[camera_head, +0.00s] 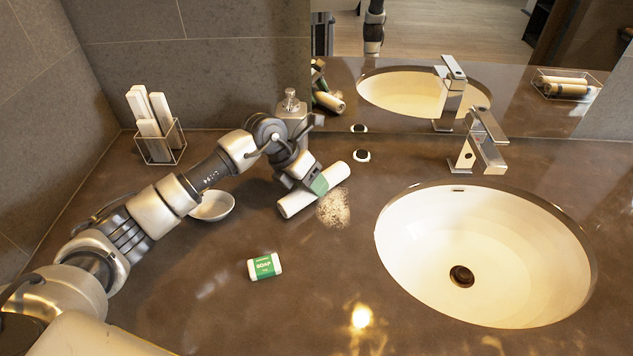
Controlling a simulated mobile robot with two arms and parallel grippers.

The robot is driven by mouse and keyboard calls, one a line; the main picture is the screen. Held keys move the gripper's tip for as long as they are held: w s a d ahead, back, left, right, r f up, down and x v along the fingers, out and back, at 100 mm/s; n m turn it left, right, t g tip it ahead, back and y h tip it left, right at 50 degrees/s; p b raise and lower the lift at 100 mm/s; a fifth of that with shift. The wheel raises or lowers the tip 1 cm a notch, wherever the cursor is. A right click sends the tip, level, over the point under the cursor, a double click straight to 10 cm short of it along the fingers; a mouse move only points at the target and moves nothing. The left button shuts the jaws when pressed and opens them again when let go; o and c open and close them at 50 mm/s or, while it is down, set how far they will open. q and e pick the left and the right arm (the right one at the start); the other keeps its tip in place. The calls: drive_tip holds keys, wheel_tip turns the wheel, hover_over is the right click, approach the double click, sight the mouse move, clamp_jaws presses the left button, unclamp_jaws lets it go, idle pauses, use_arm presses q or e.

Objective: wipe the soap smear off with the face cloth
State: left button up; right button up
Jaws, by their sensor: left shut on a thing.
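The face cloth (294,205) looks like a white roll with a green band, lying slanted near the middle of the counter. My left gripper (312,185) is shut on it near the green band, and the fingers hide part of the roll. The soap smear (333,209) is a pale speckled patch on the brown counter, just below and right of the roll. The roll's right part borders the smear's upper edge. I cannot tell whether the roll touches the counter. My right gripper is not in view.
A soap box (264,266) lies in front, with a white dish (212,206) behind my left arm. A dispenser (291,107) stands behind the gripper, a wire holder (161,143) at back left. The sink (484,255) and faucet (482,142) are right.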

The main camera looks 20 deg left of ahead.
use_arm(q)
drive_tip(key=shift+a+f, duration=0.1)
drive_tip(key=shift+f, duration=0.1)
drive_tip(key=shift+r+p, duration=2.3)
drive_tip(key=shift+r, duration=1.4)
